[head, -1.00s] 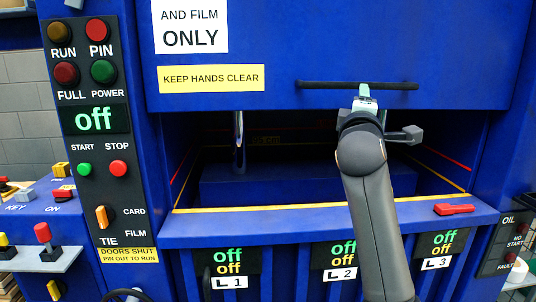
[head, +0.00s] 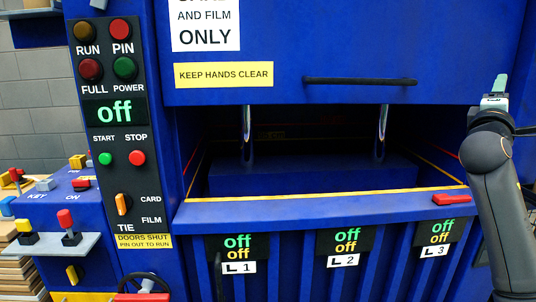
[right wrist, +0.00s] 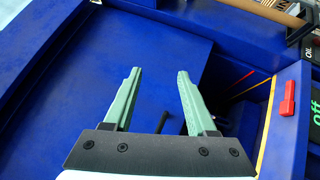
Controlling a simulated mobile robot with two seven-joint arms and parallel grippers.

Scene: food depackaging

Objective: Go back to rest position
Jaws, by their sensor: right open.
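My right gripper (head: 496,92) stands at the right edge of the head view, in front of the blue machine (head: 330,210) and to the right of its door handle (head: 360,82). In the right wrist view its two pale green fingers (right wrist: 158,92) are apart with nothing between them. Behind them are the blue door face (right wrist: 90,75) and the red latch (right wrist: 287,98) at the right. My left gripper does not show in either view.
The machine's door is raised above an open dark chamber (head: 310,145). A control panel (head: 110,112) reads "off". A side console (head: 60,205) with levers stands at the left. The red latch (head: 451,199) lies on the sill near my right arm.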

